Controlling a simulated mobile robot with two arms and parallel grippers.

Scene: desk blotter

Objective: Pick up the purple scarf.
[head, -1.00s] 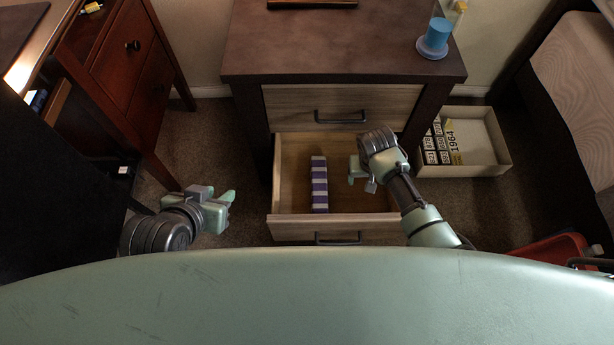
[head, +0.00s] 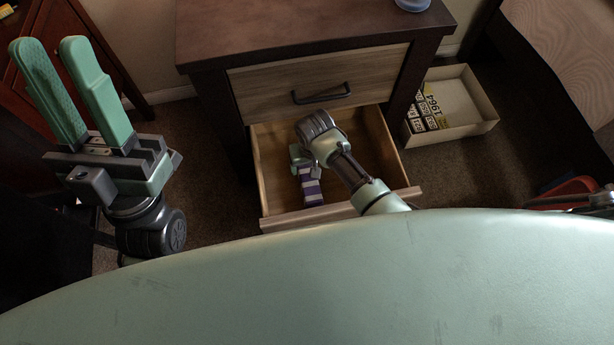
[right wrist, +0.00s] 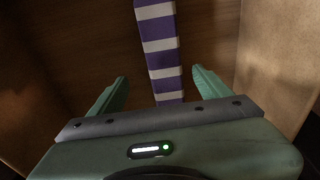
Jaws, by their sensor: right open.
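The purple scarf (head: 312,190), striped purple and white, lies in the open drawer of the dark nightstand. In the right wrist view the scarf (right wrist: 162,62) runs from the top edge down between the two fingers. My right gripper (head: 301,160) is inside the drawer over the far part of the scarf and hides some of it. In its wrist view the right gripper (right wrist: 160,90) is open, with a finger on each side of the scarf and gaps to it. My left gripper (head: 72,88) is raised at the left, open and empty, fingers pointing up.
The open drawer (head: 262,180) has wooden walls around the scarf. The nightstand top (head: 290,30) overhangs it. A pale box (head: 455,100) with printed items stands on the floor at the right. A reddish-brown cabinet stands at the far left.

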